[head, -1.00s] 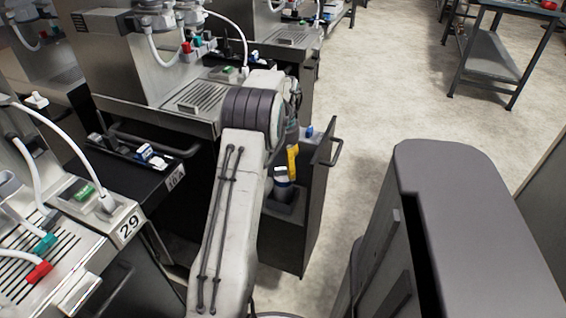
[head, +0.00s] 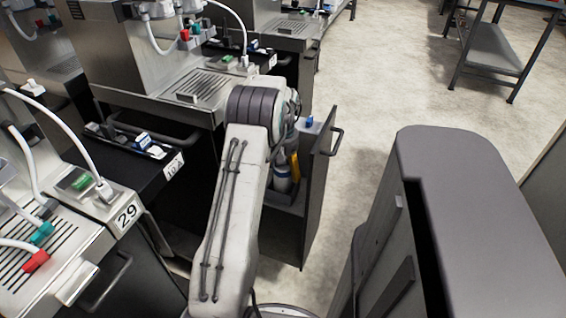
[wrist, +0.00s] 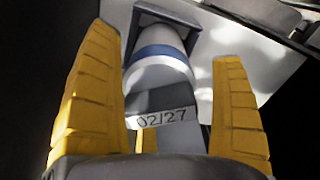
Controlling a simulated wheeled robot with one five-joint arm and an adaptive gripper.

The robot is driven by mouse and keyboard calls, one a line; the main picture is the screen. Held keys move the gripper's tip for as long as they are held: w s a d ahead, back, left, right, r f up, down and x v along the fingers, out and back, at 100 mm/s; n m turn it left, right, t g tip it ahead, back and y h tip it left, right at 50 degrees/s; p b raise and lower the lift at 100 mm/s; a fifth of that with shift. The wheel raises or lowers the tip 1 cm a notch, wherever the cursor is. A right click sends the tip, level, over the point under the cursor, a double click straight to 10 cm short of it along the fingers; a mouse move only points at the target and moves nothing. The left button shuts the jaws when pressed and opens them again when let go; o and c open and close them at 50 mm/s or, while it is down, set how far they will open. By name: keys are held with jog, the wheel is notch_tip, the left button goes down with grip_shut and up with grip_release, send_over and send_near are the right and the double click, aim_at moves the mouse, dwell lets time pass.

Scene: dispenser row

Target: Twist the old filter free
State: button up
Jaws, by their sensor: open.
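The filter (wrist: 160,72) is a pale cylinder with a blue band and a dark section with a label reading "02/27". In the wrist view it lies between the two yellow fingers of my gripper (wrist: 165,55), which is open with a gap on both sides. The filter's far end sits in a dark bracket (wrist: 165,14).
Dispensers with white hoses stand at the left, one marked 29 (head: 127,215). A dark ledge (head: 135,165) holds small items. Open floor (head: 385,90) lies to the right.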

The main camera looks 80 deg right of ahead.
jog(key=shift+f, duration=0.5)
